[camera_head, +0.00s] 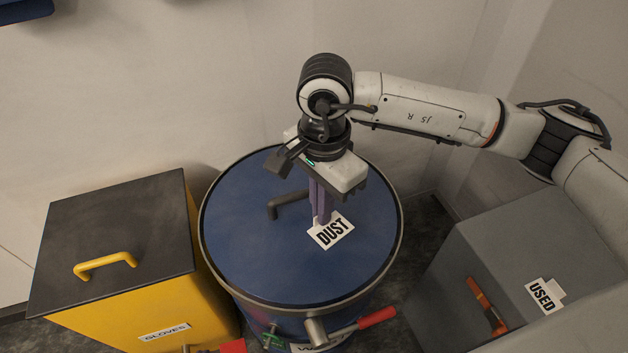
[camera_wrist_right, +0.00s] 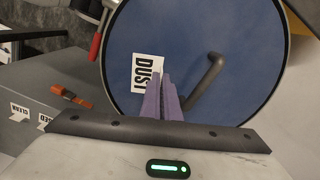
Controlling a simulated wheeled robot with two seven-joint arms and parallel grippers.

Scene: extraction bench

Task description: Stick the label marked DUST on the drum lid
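The white label marked DUST (camera_head: 331,230) is at the fingertips of my right gripper (camera_head: 320,220), over the blue drum lid (camera_head: 245,230). The purple fingers point down and are close together, shut on the label's edge. In the right wrist view the label (camera_wrist_right: 147,68) shows beside the fingertips (camera_wrist_right: 162,76), partly hidden by one finger. It looks flat against or just above the lid; I cannot tell whether it touches. The lid's dark handle (camera_head: 287,203) stands beside the fingers, apart from the label. My left gripper is not in view.
A yellow bin (camera_head: 150,310) with a black lid and yellow handle, labelled GLOVES, stands left of the drum. A grey box (camera_head: 470,255) with a USED label (camera_head: 543,296) and an orange handle stands right. A red-handled lever (camera_head: 375,318) sticks out from the drum's front.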

